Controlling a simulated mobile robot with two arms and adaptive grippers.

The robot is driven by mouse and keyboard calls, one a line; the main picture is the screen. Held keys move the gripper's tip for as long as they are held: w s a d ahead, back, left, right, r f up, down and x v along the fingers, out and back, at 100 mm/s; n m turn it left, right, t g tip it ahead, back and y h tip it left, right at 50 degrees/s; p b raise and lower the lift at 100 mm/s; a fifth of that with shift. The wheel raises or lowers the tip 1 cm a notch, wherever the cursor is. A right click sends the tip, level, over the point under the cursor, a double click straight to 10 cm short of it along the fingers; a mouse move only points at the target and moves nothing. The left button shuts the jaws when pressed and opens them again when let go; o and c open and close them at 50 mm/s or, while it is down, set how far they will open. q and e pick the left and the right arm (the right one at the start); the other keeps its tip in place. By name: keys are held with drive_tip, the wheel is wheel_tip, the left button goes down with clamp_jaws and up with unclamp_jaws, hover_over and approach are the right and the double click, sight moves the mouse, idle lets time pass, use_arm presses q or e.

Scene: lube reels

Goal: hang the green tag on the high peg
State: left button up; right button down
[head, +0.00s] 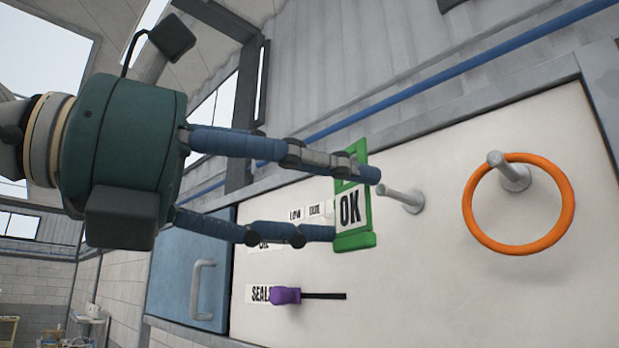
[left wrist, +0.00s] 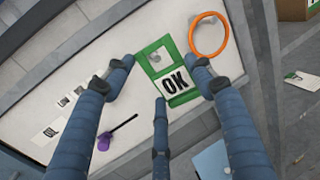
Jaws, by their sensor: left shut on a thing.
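The green tag (head: 353,241) has a white face reading "OK" and an opening in its upper part. My left gripper (head: 352,203) is shut on it, with blue fingers at its upper and lower parts in the head view. The tag also shows between the fingers in the left wrist view (left wrist: 181,98). A bare grey peg (head: 402,199) sticks out of the pale board just right of the tag in the head view. A second peg (head: 512,174) carries an orange ring (head: 469,214). I cannot tell whether the tag touches the bare peg. My right gripper is not in view.
A purple-handled screwdriver (head: 287,295) lies against the pale board (head: 440,290) by a "SEAL" label. Several small labels sit behind the gripper. A blue cabinet door (head: 175,285) with a handle is at lower left. A blue pipe (head: 440,80) runs above the board.

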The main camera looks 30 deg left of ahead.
use_arm(q)
drive_tip(key=shift+x, duration=0.9)
drive_tip(key=shift+w+f, duration=0.15)
drive_tip(key=shift+w, duration=0.45)
drive_tip(key=shift+w+d+f+b, duration=0.1)
drive_tip(key=shift+w+d+f, duration=0.15)
drive_tip(key=shift+w, duration=0.55)
drive_tip(key=shift+w+d+f+b, duration=0.1)
drive_tip(key=shift+w+d+f, duration=0.2)
drive_tip(key=shift+w, duration=0.5)
drive_tip(key=shift+w+d+f+b, duration=0.1)
drive_tip(key=shift+w+d, duration=0.3)
drive_tip(key=shift+w, duration=0.4)
drive_tip(key=o, duration=1)
drive_tip(key=v, duration=1.2)
